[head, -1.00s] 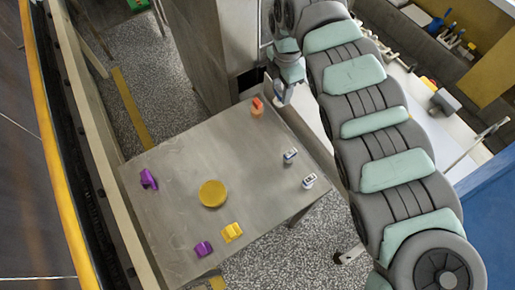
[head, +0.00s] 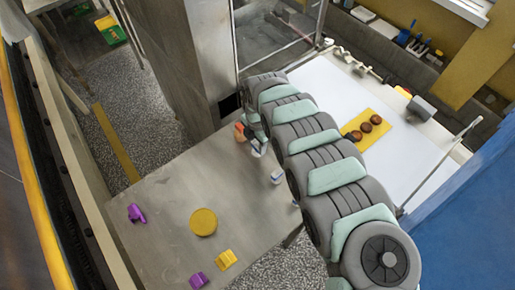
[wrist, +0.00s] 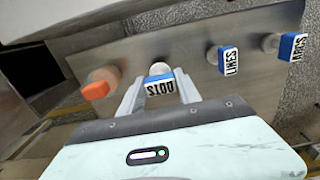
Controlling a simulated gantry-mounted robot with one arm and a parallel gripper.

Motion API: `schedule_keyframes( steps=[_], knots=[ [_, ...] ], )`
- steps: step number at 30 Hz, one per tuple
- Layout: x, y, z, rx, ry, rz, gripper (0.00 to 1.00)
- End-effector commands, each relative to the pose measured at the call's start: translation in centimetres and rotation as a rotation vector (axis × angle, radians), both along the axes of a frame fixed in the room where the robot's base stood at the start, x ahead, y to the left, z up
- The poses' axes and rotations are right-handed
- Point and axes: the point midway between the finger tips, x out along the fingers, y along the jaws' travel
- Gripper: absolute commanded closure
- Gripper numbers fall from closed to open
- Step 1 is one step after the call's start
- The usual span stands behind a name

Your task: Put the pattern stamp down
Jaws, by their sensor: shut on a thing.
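The pattern stamp (wrist: 160,84) is a small blue-and-white block labelled DOTS with a pale round part behind it. In the wrist view, it sits between the two fingers of my gripper (wrist: 160,92), which is shut on it. In the head view, my gripper (head: 257,143) is over the table's far right corner, and the stamp (head: 259,151) shows just below it. I cannot tell whether the stamp touches the steel table (head: 165,185). Two similar stamps, LINES (wrist: 229,60) and ARCS (wrist: 292,47), stand to its right in the wrist view.
An orange-tipped tool (wrist: 97,90) stands close left of my gripper. A round yellow disc (head: 203,222), purple pieces (head: 136,213) and a yellow block (head: 226,259) lie on the nearer table. A white belt (head: 405,150) holds a yellow mat (head: 379,118) with round brown sweets.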

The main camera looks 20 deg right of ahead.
Motion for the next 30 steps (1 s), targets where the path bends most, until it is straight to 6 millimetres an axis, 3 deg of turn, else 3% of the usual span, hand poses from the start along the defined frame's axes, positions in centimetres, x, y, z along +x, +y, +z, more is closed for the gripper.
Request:
schedule_keyframes(
  steps=[7,19,20,27,30],
  knots=[
    [-0.2,0.2,-3.3,0.004,0.004,-0.002,0.9],
    [-0.1,0.0,-3.9,-0.001,0.002,0.0,0.9],
    [-0.1,0.0,-3.9,-0.001,0.002,0.0,0.6],
    [-0.1,0.0,-3.8,-0.001,0.002,-0.001,0.4],
    [-0.1,0.0,-3.8,0.0,0.001,-0.001,0.39]
  ],
)
